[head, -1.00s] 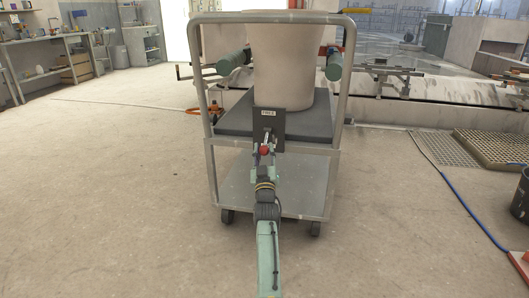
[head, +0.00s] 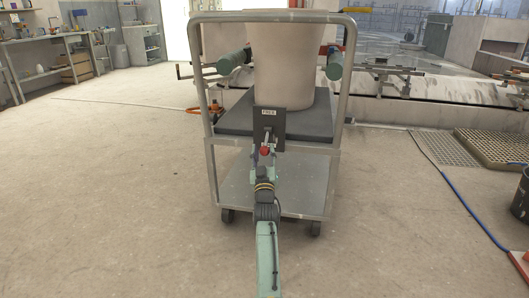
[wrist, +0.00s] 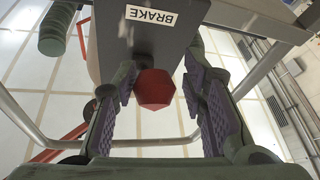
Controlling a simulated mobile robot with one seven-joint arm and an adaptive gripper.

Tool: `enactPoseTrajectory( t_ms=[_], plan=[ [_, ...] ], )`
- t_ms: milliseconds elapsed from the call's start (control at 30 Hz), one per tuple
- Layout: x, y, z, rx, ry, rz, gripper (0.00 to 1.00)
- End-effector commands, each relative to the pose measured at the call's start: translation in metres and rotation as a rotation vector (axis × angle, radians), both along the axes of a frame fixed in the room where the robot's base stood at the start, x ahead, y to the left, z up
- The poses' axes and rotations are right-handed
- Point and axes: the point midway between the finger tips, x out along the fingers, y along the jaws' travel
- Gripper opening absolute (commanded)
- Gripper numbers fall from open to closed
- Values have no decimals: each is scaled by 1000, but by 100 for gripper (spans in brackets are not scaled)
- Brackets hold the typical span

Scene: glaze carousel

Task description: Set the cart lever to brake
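The cart (head: 211,170) stands ahead of me. A dark plate (head: 259,124) on its near side has a FREE label at its top in the head view. The lever on the plate slants down to a red knob (head: 264,151) near the plate's lower edge. In the wrist view the BRAKE label (wrist: 151,17) shows upside down on the plate (wrist: 158,45), with the red knob (wrist: 153,90) close to it. My gripper (wrist: 158,108) is open, its purple-padded fingers either side of the knob with gaps on both sides. The gripper looks small and partly unclear in the head view.
A large pale pot (head: 284,65) stands on the cart's dark upper deck (head: 232,113). A floor grating (head: 443,147), a blue hose (head: 470,208) and a dark bucket (head: 521,192) lie to the right. A workbench (head: 40,60) is far left. The floor left of the cart is clear.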

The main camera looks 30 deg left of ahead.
Motion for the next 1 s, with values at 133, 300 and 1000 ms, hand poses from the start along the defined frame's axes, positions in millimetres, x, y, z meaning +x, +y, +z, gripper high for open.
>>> enactPoseTrajectory(
  t_ms=[133,300,1000],
  plan=[
    [0,-1,2,2,-4,-1,49],
    [0,-2,3,4,-6,-2,50],
    [0,-1,92,6,-8,-1,50]
  ],
)
